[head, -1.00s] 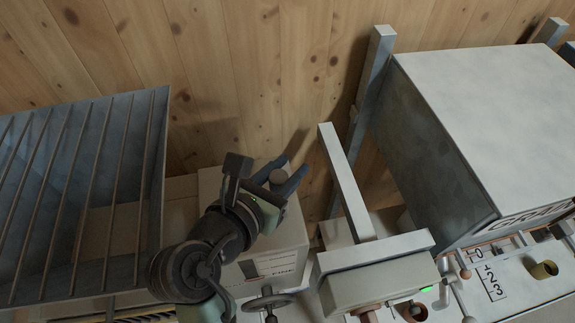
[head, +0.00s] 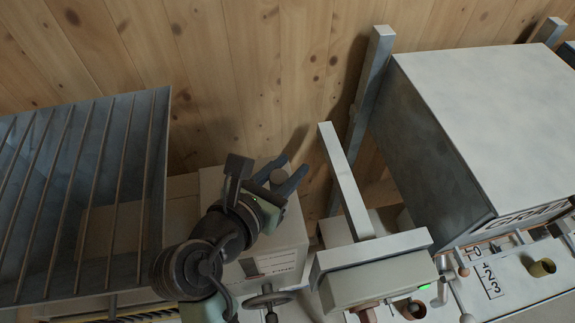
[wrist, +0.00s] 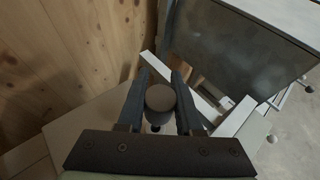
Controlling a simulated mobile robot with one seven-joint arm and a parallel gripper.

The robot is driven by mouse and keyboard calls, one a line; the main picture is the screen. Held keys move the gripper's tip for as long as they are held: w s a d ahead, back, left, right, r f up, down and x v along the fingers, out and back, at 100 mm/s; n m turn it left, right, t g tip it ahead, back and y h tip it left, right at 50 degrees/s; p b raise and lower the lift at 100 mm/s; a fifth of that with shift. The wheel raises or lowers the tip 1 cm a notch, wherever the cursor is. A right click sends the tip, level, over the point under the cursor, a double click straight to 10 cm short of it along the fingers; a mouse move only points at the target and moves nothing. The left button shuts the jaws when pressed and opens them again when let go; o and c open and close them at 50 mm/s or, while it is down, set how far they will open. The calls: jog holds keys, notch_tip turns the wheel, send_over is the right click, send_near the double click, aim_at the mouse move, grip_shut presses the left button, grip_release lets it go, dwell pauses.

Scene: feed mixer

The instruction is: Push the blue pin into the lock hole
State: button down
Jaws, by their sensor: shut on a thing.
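My gripper (head: 290,176) has two dark blue-grey fingers. They are shut on a grey, round-topped cylindrical piece (head: 277,177) above the pale box at the centre left. In the wrist view, my gripper (wrist: 160,88) has a finger on each side of the same grey round top (wrist: 160,97). A small dark ball shows just below it. I cannot make out a blue pin for sure; the held piece looks grey from above. A brass-coloured ring with a dark opening (head: 542,267) sits on the white panel at the right. I cannot tell whether it is the lock hole.
A barred blue-grey bin (head: 85,190) stands at the left. A pale box (head: 288,235) with a handwheel (head: 268,301) lies under my arm. A white post and bracket (head: 345,180) rise to the right of my gripper. A large grey box (head: 490,110) fills the upper right.

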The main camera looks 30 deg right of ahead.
jog(key=shift+f+b, duration=0.5)
jog(key=shift+f, duration=1.65)
jog(key=c, duration=0.5)
grip_release()
jog(key=b+v, duration=0.2)
jog(key=v, duration=1)
jog(key=shift+b, duration=0.3)
